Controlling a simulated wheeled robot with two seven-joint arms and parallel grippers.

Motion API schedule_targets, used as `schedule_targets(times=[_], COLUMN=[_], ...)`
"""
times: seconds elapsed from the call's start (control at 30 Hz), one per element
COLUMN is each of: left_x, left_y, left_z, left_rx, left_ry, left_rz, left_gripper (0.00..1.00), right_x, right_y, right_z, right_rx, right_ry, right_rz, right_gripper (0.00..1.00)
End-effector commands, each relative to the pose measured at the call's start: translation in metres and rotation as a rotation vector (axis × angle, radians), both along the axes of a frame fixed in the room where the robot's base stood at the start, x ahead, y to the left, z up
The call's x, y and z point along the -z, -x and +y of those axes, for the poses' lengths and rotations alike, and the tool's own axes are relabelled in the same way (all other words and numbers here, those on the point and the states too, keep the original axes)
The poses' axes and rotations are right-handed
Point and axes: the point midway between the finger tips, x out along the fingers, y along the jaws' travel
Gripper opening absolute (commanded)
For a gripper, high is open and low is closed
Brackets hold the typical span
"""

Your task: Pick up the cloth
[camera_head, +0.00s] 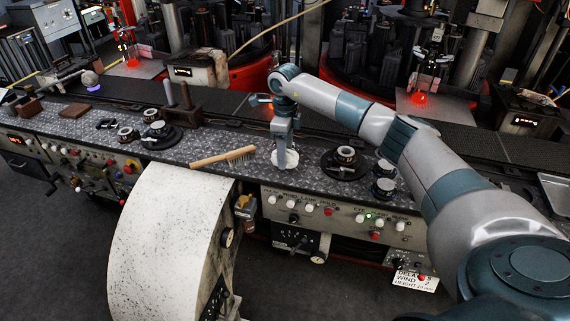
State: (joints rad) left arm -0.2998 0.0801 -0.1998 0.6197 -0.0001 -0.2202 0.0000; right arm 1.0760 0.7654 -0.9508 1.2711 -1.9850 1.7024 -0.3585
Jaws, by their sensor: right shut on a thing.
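The cloth (286,161) is a small white piece on the patterned metal bench top, near the middle of the camera_head view. My right arm reaches in from the right, and my right gripper (282,146) points down directly over the cloth. Its fingers are shut on the cloth, which spreads out below the fingertips. The cloth appears to be still at bench-top level; any small gap under it cannot be made out. The gripper hides part of the cloth. My left gripper is not in view.
A dark round dial piece (344,163) sits to the right. A large white drum (165,240) stands in front of the bench. A dark conveyor (455,137) runs behind, with red machines beyond.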

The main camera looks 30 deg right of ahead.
Motion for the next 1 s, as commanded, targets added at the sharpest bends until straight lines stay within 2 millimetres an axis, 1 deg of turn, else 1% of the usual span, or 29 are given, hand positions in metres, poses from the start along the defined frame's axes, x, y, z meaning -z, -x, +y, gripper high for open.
schedule_targets(times=[0.03,0.17,0.4,0.53,0.57,0.63,0.7,0.8,0.9,1.0], left_x=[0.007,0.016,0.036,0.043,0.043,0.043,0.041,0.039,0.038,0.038], left_y=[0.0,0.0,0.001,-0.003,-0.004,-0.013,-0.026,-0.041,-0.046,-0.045], left_z=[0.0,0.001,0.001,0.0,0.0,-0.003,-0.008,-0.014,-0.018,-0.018], left_rx=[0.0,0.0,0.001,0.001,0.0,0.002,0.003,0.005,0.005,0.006], left_ry=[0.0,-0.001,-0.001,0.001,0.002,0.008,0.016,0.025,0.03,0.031], left_rz=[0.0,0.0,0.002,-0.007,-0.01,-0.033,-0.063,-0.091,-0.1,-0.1], left_gripper=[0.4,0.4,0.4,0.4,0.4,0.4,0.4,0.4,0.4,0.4], right_x=[-0.002,-0.014,-0.043,-0.056,-0.059,-0.063,-0.066,-0.069,-0.07,-0.071], right_y=[0.005,0.025,0.067,0.085,0.088,0.093,0.097,0.101,0.103,0.103], right_z=[-0.005,-0.015,-0.038,-0.047,-0.048,-0.051,-0.053,-0.055,-0.056,-0.056], right_rx=[0.0,-0.001,0.001,0.0,0.0,0.001,0.001,0.0,0.0,0.0], right_ry=[0.002,0.003,0.003,0.003,0.001,0.001,0.001,0.0,0.0,0.0], right_rz=[-0.002,-0.003,-0.003,-0.003,-0.002,-0.001,-0.001,0.0,0.0,0.0], right_gripper=[0.27,0.27,0.27,0.27,0.27,0.27,0.27,0.27,0.27,0.27])
